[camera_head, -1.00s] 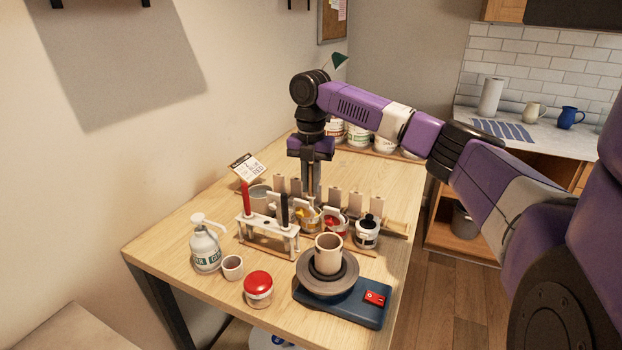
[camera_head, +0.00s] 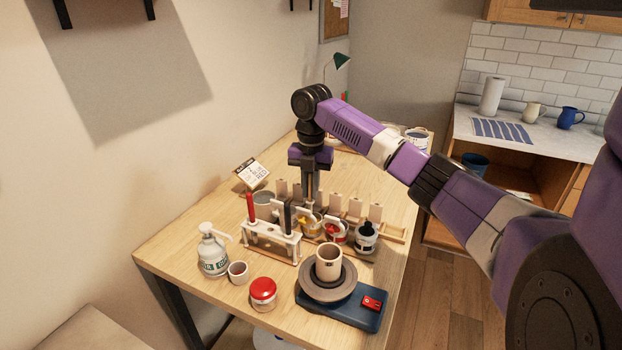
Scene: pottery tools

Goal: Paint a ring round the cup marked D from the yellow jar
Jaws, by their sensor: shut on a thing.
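A pale cup (camera_head: 328,258) stands upright on the grey wheel head (camera_head: 312,287) of a blue pottery wheel (camera_head: 345,315); I cannot read a letter on it. The open jar with yellow paint (camera_head: 303,226) stands in a row behind the brush rack (camera_head: 262,238), partly hidden by it. My gripper (camera_head: 311,192) points down just behind and above the yellow jar. It is shut on a slim thing, seemingly a brush, mostly hidden by the fingers and the rack. I cannot tell whether its tip is in the paint.
The rack holds a red-handled brush (camera_head: 251,206) and a dark-handled one (camera_head: 287,217). A red-paint jar (camera_head: 335,231) and a dark-topped jar (camera_head: 366,238) stand right of the yellow. A spray bottle (camera_head: 213,252), small cup (camera_head: 238,273) and red-lidded jar (camera_head: 263,292) stand at front left.

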